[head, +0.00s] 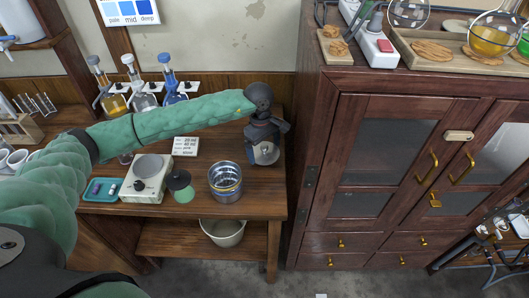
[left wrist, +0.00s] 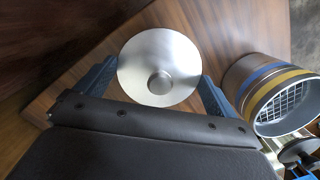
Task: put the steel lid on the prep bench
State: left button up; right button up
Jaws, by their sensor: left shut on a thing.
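The steel lid is a round silver disc (head: 264,153) with a small raised knob, seen close up in the left wrist view (left wrist: 150,58). My left gripper (head: 263,142) is shut on it, with one blue finger at each side of the disc in the left wrist view (left wrist: 155,80). The lid is over the right end of the wooden prep bench (head: 258,202), right of the banded steel pot. I cannot tell whether it touches the bench top. My right gripper is not in view.
The open steel pot (head: 226,184) stands close by, left of the lid. A white balance (head: 144,188), a dark-topped green jar (head: 183,192) and a blue tray (head: 93,196) stand further left. Flasks line the back. A tall wooden cabinet (head: 318,170) borders the bench on the right.

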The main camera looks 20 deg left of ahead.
aim_at(264, 153)
pick_arm(q)
jog(key=shift+s+f+p, duration=0.1)
jog(key=shift+f+p, duration=0.25)
jog(key=shift+f, duration=0.2)
jog(key=shift+f+p, duration=0.45)
jog(key=shift+f, duration=0.85)
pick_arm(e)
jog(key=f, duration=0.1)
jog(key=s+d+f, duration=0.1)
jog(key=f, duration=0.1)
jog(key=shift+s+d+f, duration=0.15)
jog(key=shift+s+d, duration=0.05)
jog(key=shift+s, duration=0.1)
pick_arm(q)
jog(key=shift+f, duration=0.1)
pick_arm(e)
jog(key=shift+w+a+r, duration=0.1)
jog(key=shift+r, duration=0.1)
pick_arm(q)
jog(key=o, duration=0.6)
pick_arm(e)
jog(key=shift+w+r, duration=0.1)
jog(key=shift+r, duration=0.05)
pick_arm(q)
jog(key=shift+o, duration=0.2)
